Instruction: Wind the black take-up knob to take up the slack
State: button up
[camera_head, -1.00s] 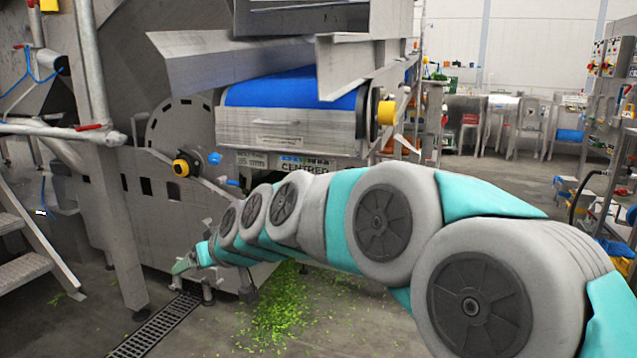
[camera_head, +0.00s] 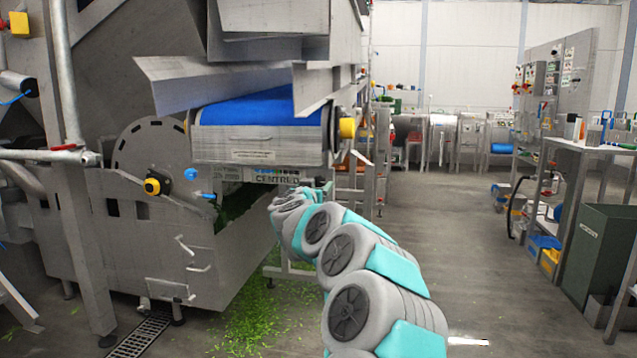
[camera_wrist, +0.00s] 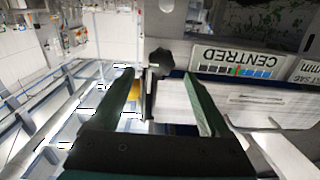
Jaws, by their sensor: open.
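The black take-up knob (camera_wrist: 160,61) is a dark lobed knob near the top middle of the wrist view. It lies beyond my gripper (camera_wrist: 160,75), roughly in line with the space between the fingertips. My gripper is open, with its two green fingers well apart and nothing between them. I see no contact with the knob. In the head view my arm reaches towards the conveyor's lower right end, and I cannot make out the gripper or the black knob there. The conveyor's blue belt (camera_head: 262,111) runs above a metal end frame (camera_head: 258,145).
A yellow part (camera_head: 347,128) sticks out at the conveyor's right end. A yellow and black knob (camera_head: 153,186) is on the machine side. An inverted CENTRED sign (camera_wrist: 238,57) is near the knob. Green scraps (camera_head: 255,315) litter the floor. The aisle to the right is open.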

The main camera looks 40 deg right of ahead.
aim_at(319, 181)
jog(key=shift+p+x, duration=0.3)
jog(key=shift+x, duration=2.8)
jog(key=shift+w, duration=0.1)
grip_shut()
